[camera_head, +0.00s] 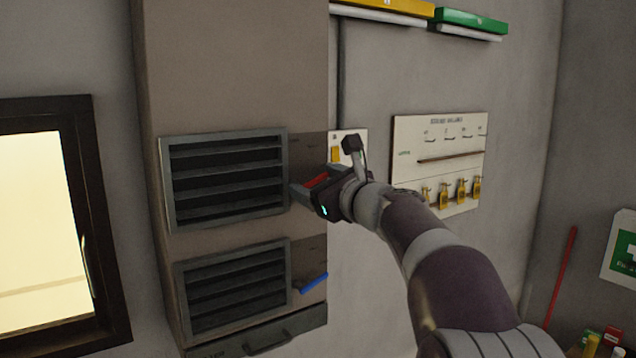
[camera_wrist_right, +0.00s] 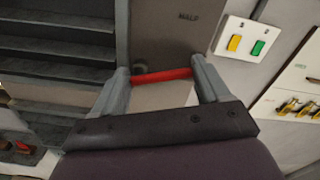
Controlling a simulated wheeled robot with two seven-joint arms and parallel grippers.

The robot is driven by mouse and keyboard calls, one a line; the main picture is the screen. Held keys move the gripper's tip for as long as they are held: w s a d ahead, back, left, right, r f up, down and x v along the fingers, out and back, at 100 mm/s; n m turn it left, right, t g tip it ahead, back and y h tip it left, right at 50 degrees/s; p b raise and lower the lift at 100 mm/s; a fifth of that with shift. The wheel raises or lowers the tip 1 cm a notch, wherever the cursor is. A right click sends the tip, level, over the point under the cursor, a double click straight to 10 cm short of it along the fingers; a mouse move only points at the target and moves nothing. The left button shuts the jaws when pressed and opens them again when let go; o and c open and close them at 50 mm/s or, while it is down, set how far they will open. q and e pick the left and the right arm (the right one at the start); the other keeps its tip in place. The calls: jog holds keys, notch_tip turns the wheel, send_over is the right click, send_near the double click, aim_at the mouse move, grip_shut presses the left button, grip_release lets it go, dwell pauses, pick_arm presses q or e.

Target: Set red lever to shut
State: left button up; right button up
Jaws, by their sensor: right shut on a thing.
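The red lever (camera_head: 317,181) sticks out beside the upper louvred vent (camera_head: 226,178) on the tall cabinet. In the right wrist view the red lever (camera_wrist_right: 162,76) lies across between the fingers, and the word HALF shows on the plate above it. My right gripper (camera_head: 312,187) is at the red lever with its fingers on either side, shut on it; it also shows in the right wrist view (camera_wrist_right: 160,80). The gripper partly hides the lever in the head view. My left gripper is not in view.
A blue lever (camera_head: 314,283) sits beside the lower vent (camera_head: 236,295). A wall panel with yellow tags (camera_head: 461,188) hangs right of the cabinet. A switch plate (camera_wrist_right: 247,44) with yellow and green buttons is close by. A dark-framed window (camera_head: 70,150) is at left.

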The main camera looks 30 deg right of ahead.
jog(key=n+b, duration=0.2)
jog(key=shift+a+r+n+b, duration=0.1)
jog(key=shift+a+n+b, duration=0.05)
jog(key=shift+n+b, duration=0.2)
jog(key=n, duration=0.1)
jog(key=n+b, duration=0.2)
jog(key=shift+a+r+n, duration=0.3)
jog(key=shift+a+n, duration=0.05)
jog(key=n+b, duration=0.2)
jog(key=n, duration=0.1)
jog(key=a+n+b, duration=0.1)
jog(key=shift+s+r, duration=0.1)
jog(key=shift+r, duration=0.15)
jog(key=shift+a+r+n+b, duration=0.15)
jog(key=shift+n+b, duration=0.25)
jog(key=shift+n, duration=0.45)
jog(key=shift+a+f+n+b, duration=0.15)
jog(key=shift+n+b, duration=0.2)
jog(key=shift+n, duration=0.5)
jog(key=shift+r+n, duration=0.2)
jog(key=shift+n, duration=0.1)
